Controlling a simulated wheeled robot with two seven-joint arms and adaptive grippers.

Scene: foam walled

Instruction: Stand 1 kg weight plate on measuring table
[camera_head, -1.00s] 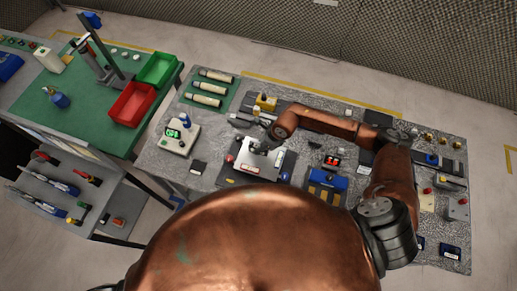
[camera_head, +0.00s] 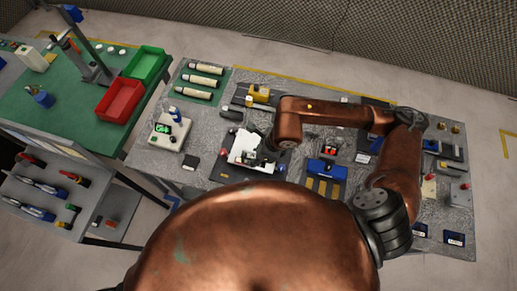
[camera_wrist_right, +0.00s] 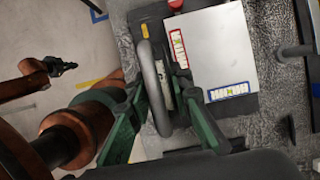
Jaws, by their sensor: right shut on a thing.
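My right gripper (camera_wrist_right: 168,98) has green fingers shut on a grey disc, the weight plate (camera_wrist_right: 147,75), seen nearly edge-on in the right wrist view. The measuring table is a pale flat plate (camera_wrist_right: 222,55) with red and blue labels on a dark base, beside the disc. In the head view this pale plate (camera_head: 243,151) is partly covered by my right gripper (camera_head: 264,153), and the disc cannot be made out. Whether the disc touches the table is unclear. A black gripper, seemingly my left gripper (camera_wrist_right: 62,67), is small at the wrist view's left, away from the table.
The grey bench is crowded. A white box with a green display (camera_head: 168,132) stands left of the measuring table, and a blue device (camera_head: 326,170) stands right. Red (camera_head: 119,100) and green (camera_head: 147,63) bins sit on the green bench at left.

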